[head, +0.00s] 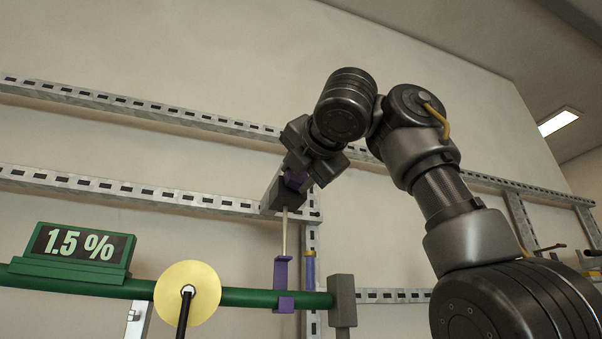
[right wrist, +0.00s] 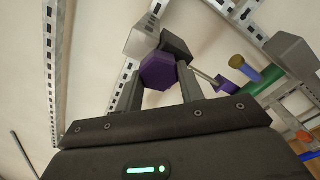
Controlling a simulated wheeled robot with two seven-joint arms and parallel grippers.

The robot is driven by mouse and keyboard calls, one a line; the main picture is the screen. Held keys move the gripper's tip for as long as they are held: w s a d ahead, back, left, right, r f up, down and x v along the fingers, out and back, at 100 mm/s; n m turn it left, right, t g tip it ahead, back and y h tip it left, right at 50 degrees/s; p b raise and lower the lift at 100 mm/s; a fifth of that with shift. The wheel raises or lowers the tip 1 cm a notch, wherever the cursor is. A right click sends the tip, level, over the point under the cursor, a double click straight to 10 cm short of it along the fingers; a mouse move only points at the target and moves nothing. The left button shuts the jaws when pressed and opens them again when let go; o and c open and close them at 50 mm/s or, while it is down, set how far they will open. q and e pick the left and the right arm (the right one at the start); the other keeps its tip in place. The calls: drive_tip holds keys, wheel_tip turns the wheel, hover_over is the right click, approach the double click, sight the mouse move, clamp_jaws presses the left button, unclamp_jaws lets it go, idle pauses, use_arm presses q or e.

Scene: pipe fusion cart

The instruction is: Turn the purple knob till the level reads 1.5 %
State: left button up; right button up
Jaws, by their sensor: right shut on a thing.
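The purple knob (head: 294,180) sits on a dark block on the wall rail. It also shows in the right wrist view (right wrist: 158,72), between the two fingers. My right gripper (head: 303,172) is shut on the purple knob, with a finger on either side of it. The green-framed level display (head: 75,244) at the lower left reads 1.5 %. My left gripper is not in the head view.
A green pipe (head: 240,297) runs below, through a yellow disc (head: 188,293) to a grey block (head: 342,300). A pale rod (head: 285,232) links the knob's block to a purple bracket (head: 283,275) on the pipe. Perforated metal rails (head: 120,190) line the wall.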

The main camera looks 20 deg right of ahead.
drive_tip(key=shift+w+a+f, duration=0.1)
drive_tip(key=shift+f, duration=0.15)
drive_tip(key=o, duration=1)
drive_tip(key=shift+r, duration=0.15)
drive_tip(key=shift+s, duration=0.2)
drive_tip(key=s+b, duration=0.4)
drive_tip(key=s, duration=0.6)
drive_tip(key=shift+s+d+b, duration=0.35)
drive_tip(key=shift+d+b, duration=0.05)
